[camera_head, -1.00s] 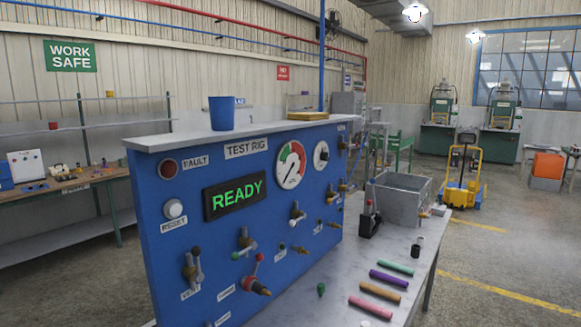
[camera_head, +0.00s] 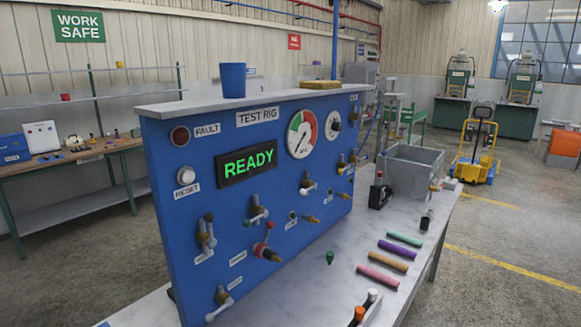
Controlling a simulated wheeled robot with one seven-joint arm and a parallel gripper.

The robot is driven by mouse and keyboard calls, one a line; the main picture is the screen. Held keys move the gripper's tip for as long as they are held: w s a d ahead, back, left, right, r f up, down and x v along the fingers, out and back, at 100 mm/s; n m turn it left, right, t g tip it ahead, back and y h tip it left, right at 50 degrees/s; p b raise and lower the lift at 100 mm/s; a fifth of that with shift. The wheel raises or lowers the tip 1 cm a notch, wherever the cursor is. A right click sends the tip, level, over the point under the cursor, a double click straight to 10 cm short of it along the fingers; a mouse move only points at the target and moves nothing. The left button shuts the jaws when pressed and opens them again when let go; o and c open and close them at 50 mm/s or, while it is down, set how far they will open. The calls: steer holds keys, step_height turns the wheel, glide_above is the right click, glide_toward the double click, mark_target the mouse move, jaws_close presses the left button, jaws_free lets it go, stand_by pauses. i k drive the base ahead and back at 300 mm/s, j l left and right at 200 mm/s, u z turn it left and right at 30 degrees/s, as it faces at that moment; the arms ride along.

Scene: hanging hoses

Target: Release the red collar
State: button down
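A red collar (camera_head: 260,249) sits at the base of a brass fitting (camera_head: 272,256) low on the front of the blue test rig panel (camera_head: 215,280). A small red knob on a lever stands just above it. It is too small to tell whether the collar is locked or loose. Other brass fittings and valves (camera_head: 257,213) are on the same panel, one with a green collar (camera_head: 293,215). The display (camera_head: 250,164) reads READY. My gripper is not in view.
The grey bench in front of the panel holds green (camera_head: 404,239), purple (camera_head: 397,249), orange (camera_head: 388,260) and pink (camera_head: 383,277) rods, and a metal bin (camera_head: 410,172). A blue cup (camera_head: 233,80) stands on the panel's top ledge. Open floor lies right of the bench.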

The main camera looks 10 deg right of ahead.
mark_target(270, 224)
steer(key=l+u, duration=0.8)
steer(key=l, duration=0.2)
steer(key=k+l+u, duration=0.15)
steer(key=l+u, duration=0.25)
steer(key=k+l+u, duration=0.2)
steer(key=l+u, duration=0.2)
steer(key=i+l+u, duration=0.15)
steer(key=l+u, duration=0.8)
steer(key=l, duration=0.2)
steer(key=l+u, duration=0.65)
steer(key=l, duration=0.15)
